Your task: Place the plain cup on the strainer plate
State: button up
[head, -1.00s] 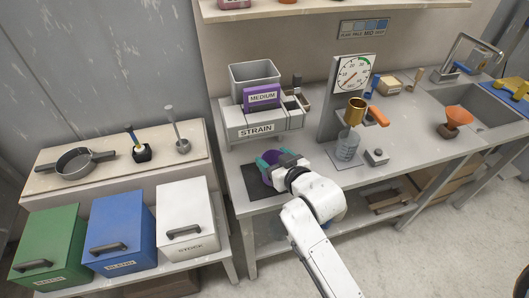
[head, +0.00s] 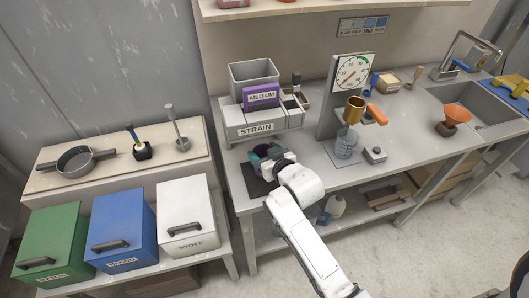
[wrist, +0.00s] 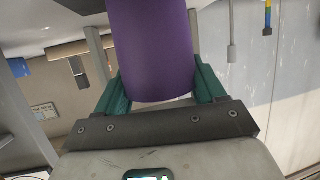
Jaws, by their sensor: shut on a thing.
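My gripper (head: 264,153) is over the bench in front of the grey STRAIN unit (head: 233,120). Its green fingers are shut on the sides of a smooth purple cup (wrist: 155,50), which fills the top middle of the wrist view. In the head view the cup is mostly hidden by my gripper and arm. A dark flat plate (head: 254,184) lies on the bench below and beside my gripper, partly covered by it. I cannot tell whether the cup touches anything below it.
A purple MEDIUM block (head: 261,97) sits in the STRAIN unit. Green, blue and white bins (head: 187,215) stand at left.

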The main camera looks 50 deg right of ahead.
jog(key=o, duration=1.1)
jog(key=shift+f, duration=0.15)
jog(key=shift+r, duration=0.25)
jog(key=v, duration=1.2)
jog(key=s+a+f+n+g+y, duration=0.1)
jog(key=s+a+f+g, duration=0.2)
jog(key=s+g, duration=0.1)
jog(key=s+a+f+n+g+y, duration=0.1)
jog(key=s+a+f+g+y, duration=0.1)
jog(key=s+a+f+g, duration=0.2)
jog(key=s+a+f+n+g+y, duration=0.2)
jog(key=s+a+f+g, duration=0.2)
jog(key=s, duration=0.4)
jog(key=shift+f, duration=0.2)
